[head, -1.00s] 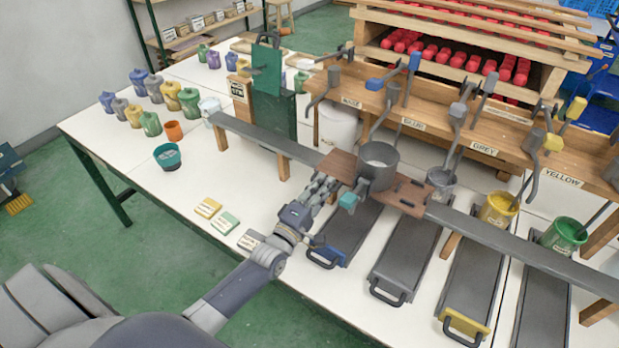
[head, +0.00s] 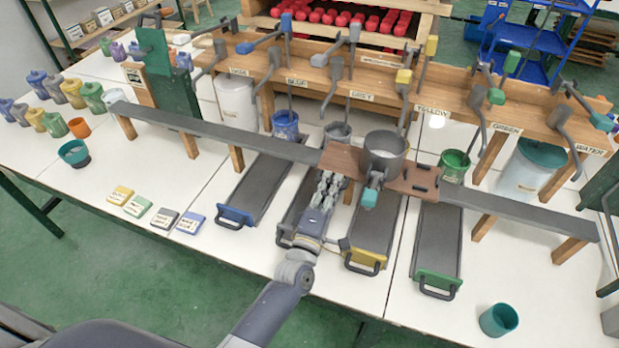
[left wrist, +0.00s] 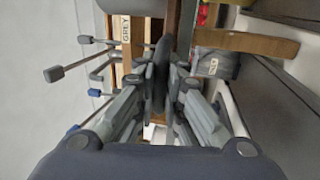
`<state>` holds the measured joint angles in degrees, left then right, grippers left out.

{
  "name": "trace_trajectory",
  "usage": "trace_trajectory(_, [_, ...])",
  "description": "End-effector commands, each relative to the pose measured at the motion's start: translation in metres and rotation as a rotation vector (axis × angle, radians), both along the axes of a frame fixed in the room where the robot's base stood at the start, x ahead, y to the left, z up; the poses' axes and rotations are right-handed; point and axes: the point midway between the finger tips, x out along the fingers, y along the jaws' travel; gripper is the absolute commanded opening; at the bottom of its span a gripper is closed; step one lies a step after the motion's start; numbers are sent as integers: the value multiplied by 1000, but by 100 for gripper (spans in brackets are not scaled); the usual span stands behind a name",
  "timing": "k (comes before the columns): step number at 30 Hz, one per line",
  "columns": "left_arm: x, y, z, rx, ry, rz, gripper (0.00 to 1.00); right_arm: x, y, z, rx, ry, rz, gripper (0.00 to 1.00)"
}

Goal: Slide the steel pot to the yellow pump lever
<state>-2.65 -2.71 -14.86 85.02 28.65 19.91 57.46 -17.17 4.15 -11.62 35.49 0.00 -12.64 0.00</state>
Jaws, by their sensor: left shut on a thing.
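The steel pot (head: 385,158) stands upright on a brown wooden carriage (head: 341,160) on the long grey rail (head: 215,132). A short spout with a teal knob (head: 370,196) shows at its front. The yellow pump lever (head: 404,76) is above and behind the pot, by the YELLOW label (head: 432,111); the pot is slightly left of that label. My left gripper (head: 328,182) is at the carriage's left part, left of the pot. In the left wrist view its fingers (left wrist: 160,95) are closed around a dark upright piece, seemingly a carriage handle. My right gripper is out of view.
Below the rail lie grey trays with blue (head: 236,216), yellow (head: 366,261) and green (head: 438,283) fronts. A green bucket (head: 454,164) stands behind the rail on the right. The rail is clear right of the carriage. A teal cup (head: 498,320) stands front right.

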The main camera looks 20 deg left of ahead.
Motion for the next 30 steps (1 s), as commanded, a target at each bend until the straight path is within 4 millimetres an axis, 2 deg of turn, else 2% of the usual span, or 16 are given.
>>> trace_trajectory(3, [-3,-14,-4,-2,8,-1,0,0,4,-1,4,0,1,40])
trace_trajectory(6, [-3,-20,-4,0,8,-1,0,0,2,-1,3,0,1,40])
trace_trajectory(19, [-3,-22,-5,1,8,0,0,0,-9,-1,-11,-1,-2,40])
trace_trajectory(20, [-3,-22,-5,1,8,0,16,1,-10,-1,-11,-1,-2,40])
trace_trajectory(22, [-3,-22,-4,1,8,0,30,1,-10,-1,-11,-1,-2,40])
trace_trajectory(30, [-2,-22,-2,0,3,1,30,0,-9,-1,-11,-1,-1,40])
